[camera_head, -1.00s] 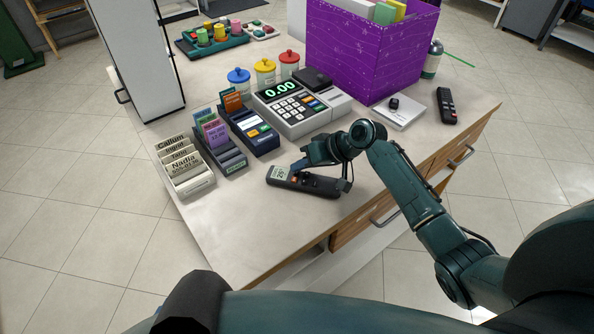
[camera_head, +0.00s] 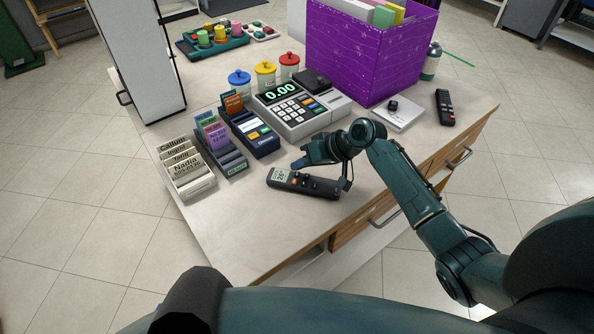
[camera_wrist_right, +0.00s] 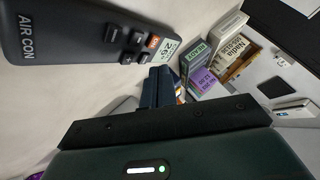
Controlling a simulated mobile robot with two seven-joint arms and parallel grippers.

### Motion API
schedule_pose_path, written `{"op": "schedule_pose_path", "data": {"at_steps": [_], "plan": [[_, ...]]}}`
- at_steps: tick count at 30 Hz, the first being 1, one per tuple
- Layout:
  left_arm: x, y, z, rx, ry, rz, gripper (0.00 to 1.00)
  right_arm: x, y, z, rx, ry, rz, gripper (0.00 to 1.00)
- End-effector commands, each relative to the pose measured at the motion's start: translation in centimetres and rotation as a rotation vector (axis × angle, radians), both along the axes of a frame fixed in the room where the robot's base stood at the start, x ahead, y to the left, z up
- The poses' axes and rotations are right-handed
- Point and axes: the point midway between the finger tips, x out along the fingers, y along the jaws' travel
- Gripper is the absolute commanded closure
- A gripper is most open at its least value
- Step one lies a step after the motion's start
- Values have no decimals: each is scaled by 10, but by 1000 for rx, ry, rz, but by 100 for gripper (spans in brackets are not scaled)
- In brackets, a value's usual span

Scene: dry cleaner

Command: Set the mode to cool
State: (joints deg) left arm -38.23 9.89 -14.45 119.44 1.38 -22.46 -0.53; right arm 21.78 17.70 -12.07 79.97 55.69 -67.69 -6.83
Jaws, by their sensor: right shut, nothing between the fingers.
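A dark grey remote (camera_head: 318,187) lies on the counter near its front edge. It also shows in the right wrist view (camera_wrist_right: 85,36), with "AIR CON" on its body, several dark buttons, one orange button (camera_wrist_right: 153,41) and a small lit display (camera_wrist_right: 166,50). The display seems to read about 26; its mode sign is too small to tell. My right gripper (camera_head: 298,163) is shut and empty, just above and behind the display end of the remote, apart from its buttons. Its closed fingers show in the wrist view (camera_wrist_right: 158,86). My left gripper is not in view.
Behind are a card terminal (camera_head: 248,130), a cash register (camera_head: 300,108), a card holder (camera_head: 219,145) and a name-card box (camera_head: 186,172). A purple bin (camera_head: 371,50) stands at the back. Another dark remote (camera_head: 445,107) lies at the right. The counter's front left is clear.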

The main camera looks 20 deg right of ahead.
Motion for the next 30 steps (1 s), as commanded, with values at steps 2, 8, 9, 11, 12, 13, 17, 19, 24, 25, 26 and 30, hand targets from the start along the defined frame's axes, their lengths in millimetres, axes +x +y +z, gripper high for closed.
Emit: {"op": "schedule_pose_path", "data": {"at_steps": [2, 8, 9, 11, 12, 13, 17, 19, 24, 25, 26, 30], "plan": [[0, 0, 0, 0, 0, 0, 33, 0, 0, 0, 0, 0, 0, 100], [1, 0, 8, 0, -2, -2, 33, 0, 0, 8, 0, -1, -1, 100], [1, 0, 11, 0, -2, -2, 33, 0, 0, 11, 0, -1, -1, 100], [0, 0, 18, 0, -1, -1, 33, 0, 0, 18, 0, -1, 0, 100], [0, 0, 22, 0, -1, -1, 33, 0, 0, 22, 0, -1, 0, 100], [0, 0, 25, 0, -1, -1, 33, 0, 0, 26, 0, -1, 0, 100], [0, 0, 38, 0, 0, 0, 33, 0, 0, 39, 0, -1, 0, 100], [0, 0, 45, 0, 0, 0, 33, 0, 0, 46, 0, -1, 0, 100], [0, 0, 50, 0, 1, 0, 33, 0, 0, 52, 0, -1, -1, 100], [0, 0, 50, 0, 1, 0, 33, 0, 0, 51, 0, 0, 0, 100], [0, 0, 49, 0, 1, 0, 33, 0, 0, 51, 0, 0, 0, 100], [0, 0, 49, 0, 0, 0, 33, 0, 0, 50, 0, -1, -1, 100]]}}
